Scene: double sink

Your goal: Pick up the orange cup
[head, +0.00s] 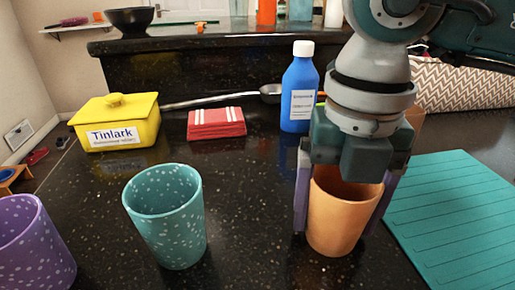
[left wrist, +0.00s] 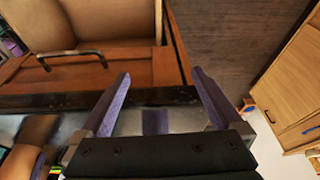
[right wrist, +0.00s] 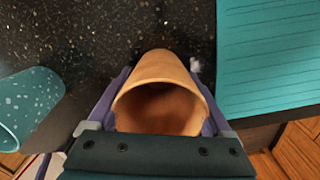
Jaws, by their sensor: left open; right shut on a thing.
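The orange cup (head: 338,218) stands upright on the dark speckled counter in the head view, with my right gripper (head: 342,215) over it. One purple finger lies on each side of the cup, and the gripper is shut on it. The right wrist view shows the open mouth of the cup (right wrist: 158,108) between the fingers of my right gripper (right wrist: 160,95). I cannot tell whether the cup's base touches the counter. My left gripper (left wrist: 158,95) is open and empty in the left wrist view, and it is not in the head view.
A teal speckled cup (head: 166,222) stands left of the orange cup, and a purple cup (head: 32,248) is at the far left. A teal mat (head: 455,210) lies to the right. A blue bottle (head: 299,90), red cloth (head: 216,123) and yellow box (head: 115,122) stand behind.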

